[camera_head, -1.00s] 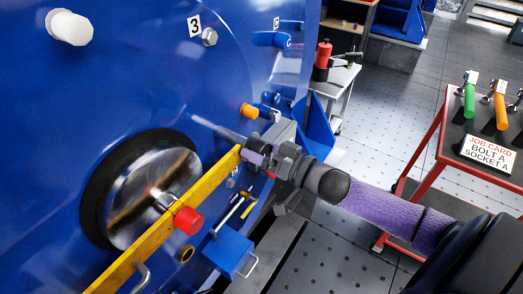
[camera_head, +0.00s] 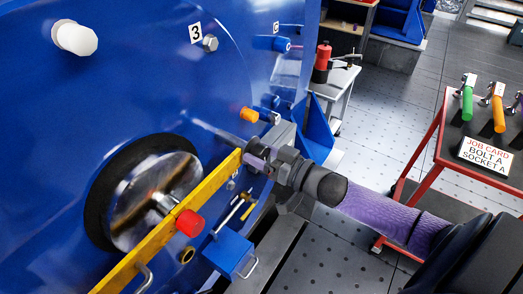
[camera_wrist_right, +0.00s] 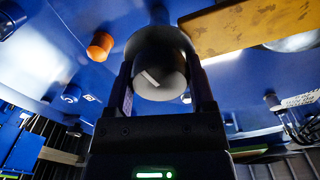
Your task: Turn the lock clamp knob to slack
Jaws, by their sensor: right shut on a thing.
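The dark round knob (camera_wrist_right: 160,62) with a short white mark on its face fills the middle of the right wrist view. I take it to be the lock clamp knob. My right gripper (camera_wrist_right: 160,80) has one finger on each side of it and is shut on it. The white mark lies at a slant. In the head view my right gripper (camera_head: 262,158) is at the end of the yellow bar (camera_head: 215,183), against the blue motor housing (camera_head: 130,95). The knob is mostly hidden there by the gripper. My left gripper is not in view.
A red cap (camera_head: 189,223) sits on the yellow bar, before a shiny disc (camera_head: 150,185). An orange knob (camera_head: 249,114) is just above my right gripper. A white knob (camera_head: 75,38) is at upper left. A red-framed cart (camera_head: 433,165) with coloured-handled tools stands at right.

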